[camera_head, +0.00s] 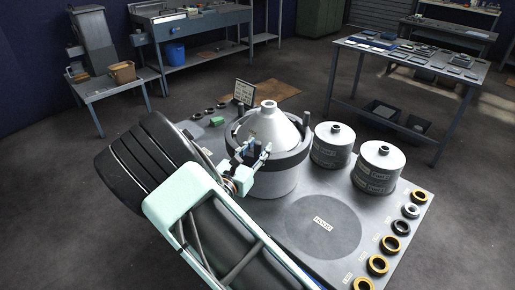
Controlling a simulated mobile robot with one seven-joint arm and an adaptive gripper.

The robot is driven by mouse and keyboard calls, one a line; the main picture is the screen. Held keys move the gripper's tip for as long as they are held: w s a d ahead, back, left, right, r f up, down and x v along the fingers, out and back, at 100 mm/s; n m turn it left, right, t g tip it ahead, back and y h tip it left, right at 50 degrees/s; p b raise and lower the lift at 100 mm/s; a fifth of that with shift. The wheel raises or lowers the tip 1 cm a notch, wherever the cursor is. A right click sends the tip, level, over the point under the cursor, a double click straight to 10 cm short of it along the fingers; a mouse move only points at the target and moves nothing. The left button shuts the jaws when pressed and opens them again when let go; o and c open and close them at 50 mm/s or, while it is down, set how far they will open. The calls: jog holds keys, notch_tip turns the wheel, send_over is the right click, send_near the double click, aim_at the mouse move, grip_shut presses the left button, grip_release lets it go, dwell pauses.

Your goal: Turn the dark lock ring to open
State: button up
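The dark lock ring (297,158) sits around the grey separator bowl (270,186), below its pale cone-shaped top (272,126). Short dark upright lugs stand on the ring, one at the right back and one at the left back. My gripper (252,150) is at the front left of the ring, with its two fingers apart and reaching over the ring's near edge. A dark part shows between the fingers; I cannot tell if either finger touches it. My arm hides the bowl's lower left side.
Two grey canisters (332,146) (379,168) stand right of the bowl. Several yellow, dark and pale rings (378,264) line the skid's right edge. A dark round labelled mat (323,228) lies bare in front. A small sign (244,92) and green block (217,121) are behind.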

grip_shut()
